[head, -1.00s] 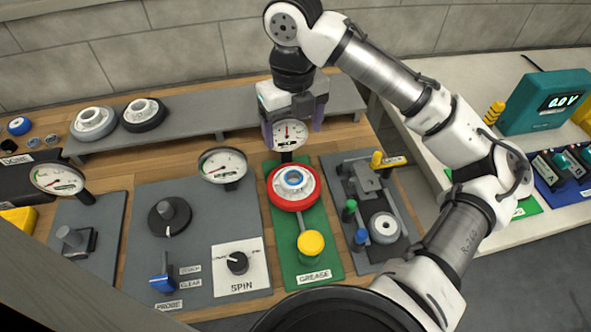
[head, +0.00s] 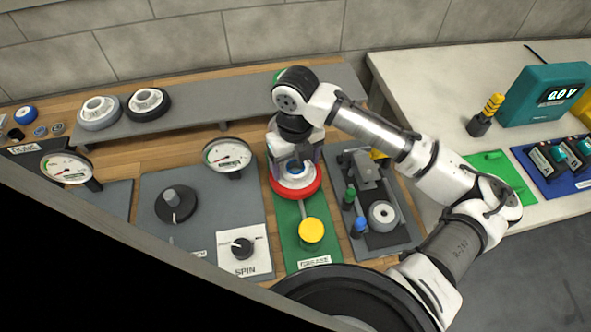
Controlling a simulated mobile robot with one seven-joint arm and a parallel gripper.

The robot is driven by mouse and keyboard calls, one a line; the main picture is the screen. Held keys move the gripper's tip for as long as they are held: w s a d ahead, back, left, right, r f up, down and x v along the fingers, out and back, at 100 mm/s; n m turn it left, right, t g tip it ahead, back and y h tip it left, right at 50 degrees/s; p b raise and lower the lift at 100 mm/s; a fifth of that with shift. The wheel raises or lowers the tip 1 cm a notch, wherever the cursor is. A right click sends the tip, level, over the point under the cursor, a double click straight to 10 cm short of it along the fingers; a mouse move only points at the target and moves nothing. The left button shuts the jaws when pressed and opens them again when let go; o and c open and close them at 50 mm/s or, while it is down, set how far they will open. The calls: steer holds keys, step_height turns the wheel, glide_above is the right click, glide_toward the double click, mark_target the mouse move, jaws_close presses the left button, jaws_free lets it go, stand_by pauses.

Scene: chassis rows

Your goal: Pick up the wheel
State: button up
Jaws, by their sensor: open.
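My gripper (head: 295,164) is open and points down just over the wheel's far side. Its body and fingers hide part of the wheel. I cannot tell whether the fingers touch it. A grey wheel (head: 99,114) and a black-rimmed wheel (head: 147,103) lie on the raised grey shelf (head: 222,104) at the back left.
A dial gauge (head: 227,155) stands left of my gripper. A yellow knob (head: 311,231) stands in front of the wheel. A fixture (head: 370,205) with green and blue handles is close on the right. A SPIN panel (head: 244,252) is front left.

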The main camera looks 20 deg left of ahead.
steer(key=shift+f, duration=0.25)
steer(key=c, duration=1.5)
steer(key=shift+r, duration=0.1)
step_height(320, 180, up, 20)
steer(key=shift+b, duration=1)
step_height(320, 180, up, 4)
steer(key=p, duration=0.5)
